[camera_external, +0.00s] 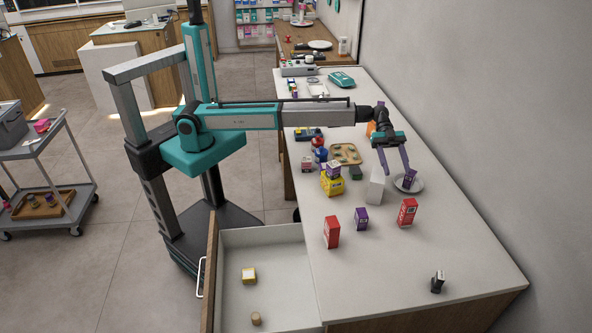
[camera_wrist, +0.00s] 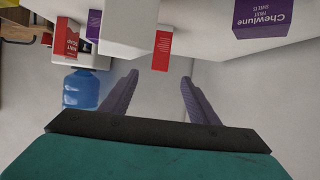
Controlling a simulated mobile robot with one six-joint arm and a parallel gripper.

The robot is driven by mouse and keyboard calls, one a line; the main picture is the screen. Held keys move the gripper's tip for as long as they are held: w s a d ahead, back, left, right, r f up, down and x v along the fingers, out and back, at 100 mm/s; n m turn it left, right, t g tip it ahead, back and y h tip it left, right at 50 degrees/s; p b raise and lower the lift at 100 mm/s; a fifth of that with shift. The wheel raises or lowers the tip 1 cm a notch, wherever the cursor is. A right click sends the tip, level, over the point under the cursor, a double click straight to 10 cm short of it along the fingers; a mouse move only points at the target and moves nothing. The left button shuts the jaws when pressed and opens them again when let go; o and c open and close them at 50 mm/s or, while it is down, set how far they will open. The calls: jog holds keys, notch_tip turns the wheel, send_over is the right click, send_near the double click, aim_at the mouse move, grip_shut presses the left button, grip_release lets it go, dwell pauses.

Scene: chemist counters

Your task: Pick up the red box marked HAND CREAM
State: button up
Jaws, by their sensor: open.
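Two red boxes stand upright on the white counter (camera_external: 455,255) in the external view: one red box (camera_external: 332,232) near the drawer edge, another red box (camera_external: 407,212) farther right. I cannot read either label there. The wrist view shows a red box with white lettering (camera_wrist: 66,38) at upper left and a red box (camera_wrist: 162,48) at top centre. The lettering is too small to tell which is marked HAND CREAM.
A second purple box (camera_external: 361,218) stands between the red boxes. A white box (camera_external: 375,189) and a yellow box (camera_external: 332,184) are nearby. The drawer (camera_external: 275,240) is open. The counter's near right is mostly clear.

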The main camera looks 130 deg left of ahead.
aim_at(407, 200)
jog(key=shift+d, duration=0.1)
jog(key=p+x, duration=0.2)
jog(key=x, duration=0.6)
jog(key=shift+w, duration=0.25)
jog(key=shift+d+f, duration=0.1)
jog(key=shift+p+x, duration=1.3)
jog(key=shift+x, duration=1.3)
jog(key=c, duration=1.2)
jog(key=shift+o, duration=0.2)
